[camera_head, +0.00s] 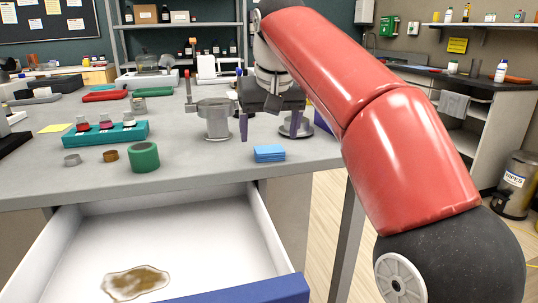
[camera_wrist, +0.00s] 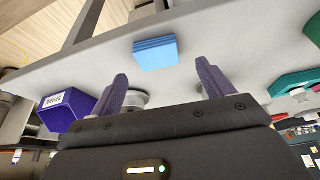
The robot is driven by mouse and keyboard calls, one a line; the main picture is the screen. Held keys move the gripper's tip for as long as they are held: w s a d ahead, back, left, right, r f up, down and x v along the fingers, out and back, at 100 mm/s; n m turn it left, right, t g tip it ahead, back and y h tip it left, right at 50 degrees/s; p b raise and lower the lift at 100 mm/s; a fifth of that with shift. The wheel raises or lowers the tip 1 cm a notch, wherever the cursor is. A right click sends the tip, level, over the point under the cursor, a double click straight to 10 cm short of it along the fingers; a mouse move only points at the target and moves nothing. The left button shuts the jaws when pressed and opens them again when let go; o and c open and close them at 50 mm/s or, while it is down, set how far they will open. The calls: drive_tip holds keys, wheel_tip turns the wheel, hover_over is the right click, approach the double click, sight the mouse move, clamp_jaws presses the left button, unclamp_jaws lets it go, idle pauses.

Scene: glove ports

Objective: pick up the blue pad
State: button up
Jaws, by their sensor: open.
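The blue pad (camera_head: 269,153) is a small stack of light-blue sheets lying on the grey table (camera_head: 205,160) near its front right edge. It also shows in the wrist view (camera_wrist: 156,53), beyond my fingertips and roughly between them. My gripper (camera_head: 275,130) is above the table, behind the pad in the head view. Its two purple fingers are apart and empty, as the wrist view also shows (camera_wrist: 164,85). The gripper does not touch the pad. My red arm hides part of the scene on the right.
An open white drawer (camera_head: 190,235) with a brown stain (camera_head: 135,283) juts out below the table front. A green tape roll (camera_head: 144,157) and a teal rack (camera_head: 105,134) stand left of the pad. Metal cylinders (camera_head: 215,118) stand behind it. A purple box (camera_wrist: 68,108) shows in the wrist view.

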sight(269, 148)
drive_tip(key=b+x, duration=0.1)
drive_tip(key=x, duration=0.3)
drive_tip(key=shift+s+d+f, duration=0.1)
drive_tip(key=shift+s+f, duration=0.05)
drive_tip(key=c, duration=1.1)
